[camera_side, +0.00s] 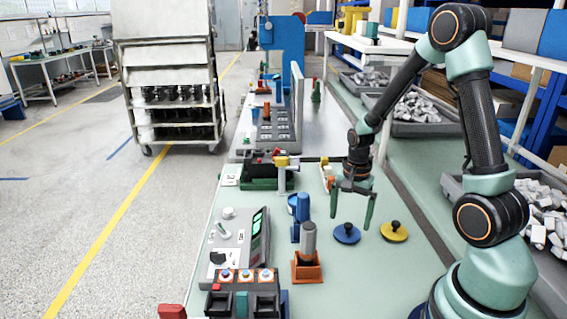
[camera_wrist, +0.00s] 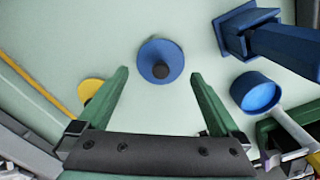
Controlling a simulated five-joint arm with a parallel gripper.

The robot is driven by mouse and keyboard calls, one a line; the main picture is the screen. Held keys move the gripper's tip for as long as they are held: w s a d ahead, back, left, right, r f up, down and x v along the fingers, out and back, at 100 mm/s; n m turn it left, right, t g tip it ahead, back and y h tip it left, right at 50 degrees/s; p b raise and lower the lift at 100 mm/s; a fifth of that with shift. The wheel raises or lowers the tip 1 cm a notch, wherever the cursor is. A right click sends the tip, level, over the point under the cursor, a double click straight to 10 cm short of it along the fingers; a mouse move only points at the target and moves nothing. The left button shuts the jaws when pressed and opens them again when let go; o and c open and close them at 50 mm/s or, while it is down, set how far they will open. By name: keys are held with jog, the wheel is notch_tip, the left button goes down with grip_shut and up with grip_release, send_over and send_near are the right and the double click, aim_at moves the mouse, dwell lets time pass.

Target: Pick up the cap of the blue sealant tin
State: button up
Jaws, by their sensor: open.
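The blue cap (camera_side: 347,235) is a flat disc with a black knob, lying on the pale green bench. In the wrist view the blue cap (camera_wrist: 147,51) lies just beyond my fingertips, roughly centred between them. My gripper (camera_side: 351,222) points down with its green fingers apart and nothing held. In the wrist view my gripper (camera_wrist: 160,76) is wide open. In the side view the fingertips appear close to the cap; their exact height is unclear. A round blue tin (camera_wrist: 258,93) stands apart to the right in the wrist view.
A yellow cap (camera_side: 394,233) with a black knob lies beside the blue one. A blue post on a square base (camera_side: 302,218) and an orange stand (camera_side: 307,269) with a grey cylinder are left of the caps. A control panel (camera_side: 235,245) stands further left.

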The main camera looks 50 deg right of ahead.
aim_at(349, 224)
jog(key=shift+a+f, duration=0.1)
jog(key=shift+f, duration=1.7)
jog(key=shift+c, duration=0.3)
jog(key=c, duration=1)
jog(key=shift+r, duration=0.1)
